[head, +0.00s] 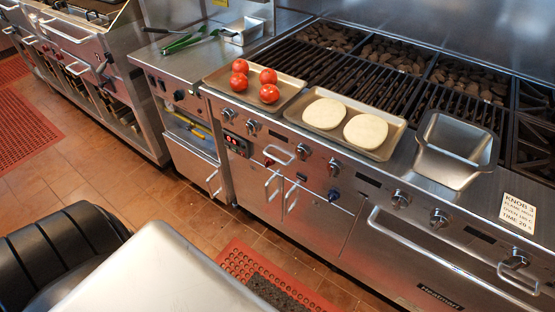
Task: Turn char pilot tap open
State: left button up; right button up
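The char grill (345,75) with dark grates runs along the back right. Its steel front carries several round knobs, such as one knob (303,152) below the trays. A small blue knob (333,196) and a small red part (269,162) sit lower on the front, near the door handles. A yellow part (196,131) shows in an opening of the cabinet to the left. No label tells which of these is the char pilot tap, nor whether it is open. Neither of my grippers is in view.
A tray with tomatoes (240,66), a tray with two pale dough rounds (324,114) and an empty steel pan (457,142) stand along the grill's front edge. Door handles (272,185) and a long rail (440,250) stick out. Red mats (22,128) lie on the tiled floor.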

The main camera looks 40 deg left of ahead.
aim_at(268, 162)
jog(key=u, duration=1.2)
jog(key=i+j+z, duration=0.1)
jog(key=j, duration=0.3)
jog(key=i+j+z, duration=0.1)
jog(key=i+j, duration=0.15)
jog(key=i+j+z, duration=0.1)
jog(key=j, duration=0.45)
jog(key=i+j+z, duration=0.15)
jog(key=j, duration=0.25)
jog(key=i+j+z, duration=0.1)
jog(key=j, duration=0.35)
jog(key=i+j+z, duration=0.1)
jog(key=i+j, duration=0.15)
jog(key=j, duration=0.2)
jog(key=i+j+z, duration=0.1)
jog(key=j, duration=0.35)
